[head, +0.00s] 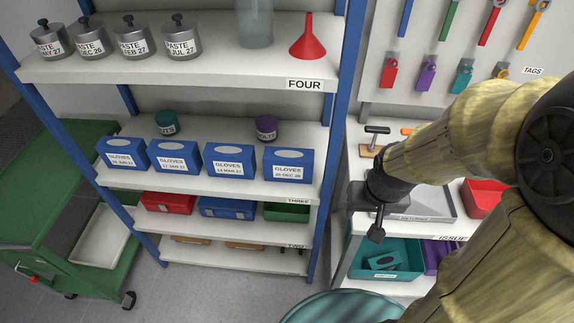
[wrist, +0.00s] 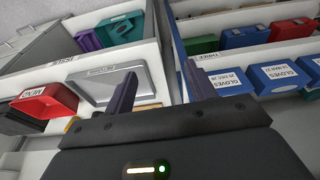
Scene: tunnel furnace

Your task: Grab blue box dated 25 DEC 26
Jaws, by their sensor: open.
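Several blue glove boxes stand in a row on shelf three in the head view. The rightmost blue box (head: 287,164) has a white label that seems to read 25 DEC 26. Its label shows upside down in the wrist view (wrist: 226,80), just right of my right-hand fingertip. The neighbouring blue box (head: 229,161) reads 14 MAR 27. My gripper (head: 366,212) is right of the shelf unit, in front of the issue counter. In the wrist view my gripper (wrist: 160,85) is open and empty, with its fingers apart from the box.
A blue shelf post (head: 331,140) stands between my gripper and the boxes. Green and purple pots stand behind the boxes. A grey tray (head: 430,205) and red bin (head: 482,198) sit on the counter. A green cart (head: 50,190) is at left.

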